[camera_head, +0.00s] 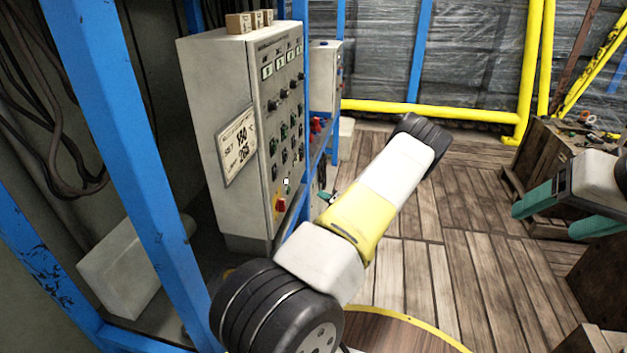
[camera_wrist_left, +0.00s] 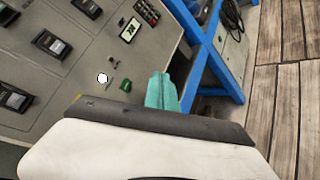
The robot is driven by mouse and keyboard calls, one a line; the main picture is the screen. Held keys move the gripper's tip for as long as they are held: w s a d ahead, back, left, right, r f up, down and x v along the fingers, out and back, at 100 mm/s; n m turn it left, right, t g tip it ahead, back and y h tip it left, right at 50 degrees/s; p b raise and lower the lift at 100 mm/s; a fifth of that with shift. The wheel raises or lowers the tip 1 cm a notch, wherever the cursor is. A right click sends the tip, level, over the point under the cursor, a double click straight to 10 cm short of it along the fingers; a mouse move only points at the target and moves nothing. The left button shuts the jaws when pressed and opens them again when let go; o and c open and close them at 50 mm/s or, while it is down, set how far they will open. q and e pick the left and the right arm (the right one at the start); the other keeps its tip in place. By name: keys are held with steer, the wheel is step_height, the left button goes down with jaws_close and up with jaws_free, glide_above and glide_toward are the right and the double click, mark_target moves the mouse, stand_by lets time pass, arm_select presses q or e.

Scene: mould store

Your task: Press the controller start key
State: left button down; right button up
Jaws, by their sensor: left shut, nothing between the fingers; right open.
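The grey controller cabinet (camera_head: 215,110) stands left of centre in the head view, its key panel facing right. Low on the panel are a small white key (camera_head: 286,181), a green key (camera_head: 288,189) and a red-and-yellow switch (camera_head: 280,205). The left wrist view shows a white round key (camera_wrist_left: 102,78) and a green key (camera_wrist_left: 125,86); I cannot read which is start. My left gripper's teal fingers (camera_wrist_left: 161,92) are shut and empty, right of the green key; their tips (camera_head: 326,196) show partly past my arm. My right gripper (camera_head: 545,212) is open and empty at far right.
A blue frame post (camera_head: 130,150) stands in front of the cabinet's left side. Small boxes (camera_head: 240,23) sit on top of it. A yellow rail (camera_head: 430,112) crosses the back. A wooden crate (camera_head: 550,150) stands at right. The plank floor between is clear.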

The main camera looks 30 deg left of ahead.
mark_target(288, 190)
arm_select(q)
steer(key=s+a, duration=0.2)
steer(key=a, duration=0.6)
steer(key=shift+a, duration=0.25)
steer(key=shift+s+a, duration=0.1)
steer(key=shift+a, duration=0.05)
stand_by(2.0)
steer(key=shift+s+a, duration=0.1)
steer(key=shift+a, duration=0.2)
steer(key=shift+s+a, duration=0.1)
steer(key=shift+a, duration=0.25)
stand_by(0.5)
steer(key=shift+d, duration=0.1)
steer(key=shift+w+d, duration=0.2)
steer(key=shift+d, duration=0.45)
steer(key=shift+d, duration=0.1)
